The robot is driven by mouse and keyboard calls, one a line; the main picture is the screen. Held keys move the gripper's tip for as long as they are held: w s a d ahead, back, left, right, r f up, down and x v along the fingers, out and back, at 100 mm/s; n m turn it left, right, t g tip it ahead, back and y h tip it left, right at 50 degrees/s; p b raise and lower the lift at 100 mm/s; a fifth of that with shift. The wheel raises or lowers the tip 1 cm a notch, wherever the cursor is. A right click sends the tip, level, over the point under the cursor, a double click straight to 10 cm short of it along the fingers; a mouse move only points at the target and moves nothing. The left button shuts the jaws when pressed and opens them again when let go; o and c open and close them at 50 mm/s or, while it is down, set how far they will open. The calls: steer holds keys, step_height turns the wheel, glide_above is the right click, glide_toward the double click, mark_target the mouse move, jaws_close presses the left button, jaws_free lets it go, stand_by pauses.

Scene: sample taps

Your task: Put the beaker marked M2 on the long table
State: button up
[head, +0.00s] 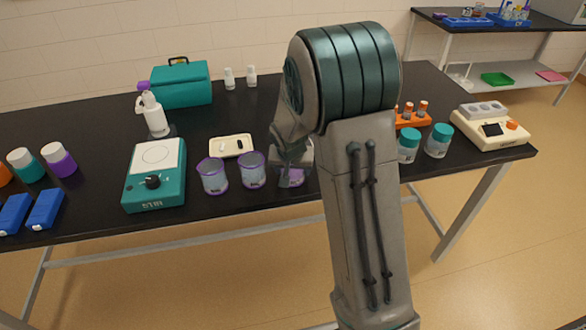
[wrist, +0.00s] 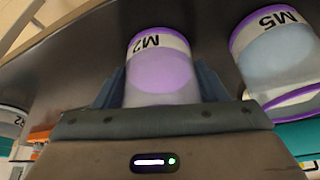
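The beaker marked M2 (wrist: 161,65) has a purple rim and a white label and sits between the fingers of my gripper (wrist: 160,85) in the wrist view. Both fingers lie close against its sides, with no clear gap. In the head view my gripper (head: 291,160) is at the front of a black-topped table (head: 330,105), and part of the M2 beaker (head: 292,181) shows below it. The rest is hidden by my gripper. I cannot tell whether its base touches the table.
A beaker marked M5 (wrist: 279,50) stands close beside M2; another purple-rimmed beaker (head: 213,177) is further left. Teal-lidded jars (head: 408,146) stand to the right. A cream tray (head: 231,146) lies behind. Another black-topped table (head: 470,22) stands at the back right.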

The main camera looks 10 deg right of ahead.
steer(key=shift+o, duration=0.8)
steer(key=shift+r, duration=0.5)
steer(key=v, duration=1.1)
steer(key=s+r+n, duration=0.1)
steer(key=s+r, duration=0.1)
steer(key=s, duration=0.9)
steer(key=s+d+r+n+g+y, duration=0.1)
steer(key=s+r+n, duration=0.1)
steer(key=s, duration=1)
steer(key=shift+s+d+n, duration=0.2)
steer(key=shift+s+n, duration=0.1)
